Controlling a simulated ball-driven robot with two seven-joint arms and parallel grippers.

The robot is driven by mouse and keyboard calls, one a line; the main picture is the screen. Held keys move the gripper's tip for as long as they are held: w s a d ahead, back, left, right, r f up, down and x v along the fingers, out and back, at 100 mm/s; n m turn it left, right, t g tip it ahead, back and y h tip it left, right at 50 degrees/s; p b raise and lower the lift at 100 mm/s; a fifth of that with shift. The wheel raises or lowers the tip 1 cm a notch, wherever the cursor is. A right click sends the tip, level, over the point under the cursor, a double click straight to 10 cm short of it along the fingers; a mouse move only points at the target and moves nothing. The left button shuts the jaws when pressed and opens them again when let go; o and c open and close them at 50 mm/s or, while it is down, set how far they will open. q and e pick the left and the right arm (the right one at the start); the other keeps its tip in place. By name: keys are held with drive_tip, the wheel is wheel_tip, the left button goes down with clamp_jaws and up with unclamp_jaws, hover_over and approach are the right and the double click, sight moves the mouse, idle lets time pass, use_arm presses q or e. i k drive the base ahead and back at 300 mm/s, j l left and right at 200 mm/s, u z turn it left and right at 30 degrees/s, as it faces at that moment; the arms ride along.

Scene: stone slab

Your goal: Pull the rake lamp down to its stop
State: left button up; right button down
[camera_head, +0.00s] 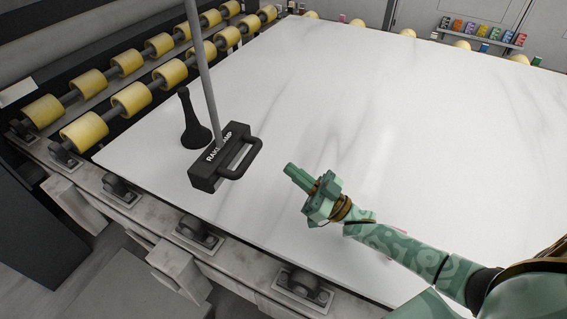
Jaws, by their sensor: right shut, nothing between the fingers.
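The rake lamp (207,178) is a dark block with white lettering and a black loop handle (243,160) on its right side. It hangs at the lower end of a grey pole (203,75), over the left part of the white stone slab (380,110). I cannot tell how high it is above the slab. My right gripper (290,170) is green, to the right of the handle and apart from it. Its fingers are shut with nothing between them. My left gripper is not in view.
A black object with a round base and narrow neck (195,135) stands just behind the lamp. Yellow rollers (132,98) line the slab's left side. Small coloured items (483,31) sit on a shelf at the back right. The slab's middle is clear.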

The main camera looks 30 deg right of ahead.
sight(208, 172)
drive_tip(key=k+j, duration=0.7)
drive_tip(key=k, duration=0.2)
